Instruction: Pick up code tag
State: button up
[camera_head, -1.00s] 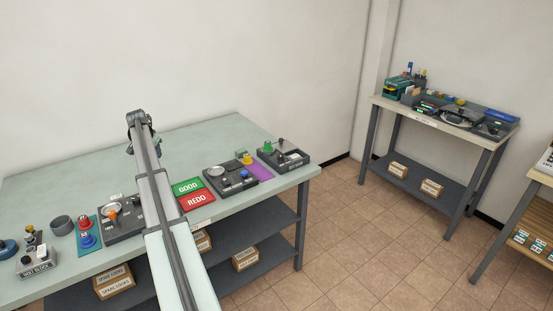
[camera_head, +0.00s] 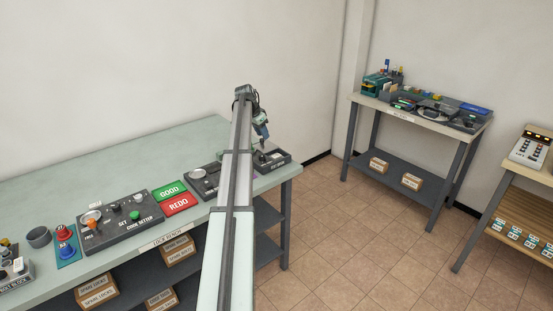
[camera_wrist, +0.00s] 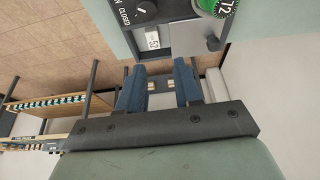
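In the wrist view, a small white plate marked with a number that looks like 52 (camera_wrist: 152,41) sits on the dark device (camera_wrist: 190,44); I take it as the code tag, but cannot be sure. My gripper (camera_wrist: 159,80) has its two blue fingers apart, with nothing seen held between them. The plate shows beyond the fingertips, apart from them. In the head view, my gripper (camera_head: 262,134) hangs over the dark device (camera_head: 280,157) at the right end of the bench. The tag cannot be made out there.
On the bench (camera_head: 110,185) are the green GOOD mat (camera_head: 169,188), the red REDO mat (camera_head: 178,203) and the code setter (camera_head: 120,222). A second table (camera_head: 360,99) stands at the back right.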

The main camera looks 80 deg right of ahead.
aim_at(276, 156)
jog(key=x, duration=0.4)
jog(key=s+x, duration=0.1)
jog(key=x, duration=0.9)
jog(key=shift+s+a+r, duration=0.15)
jog(key=shift+s, duration=0.25)
jog(key=shift+c, duration=0.5)
grip_shut()
jog(key=shift+r, duration=0.1)
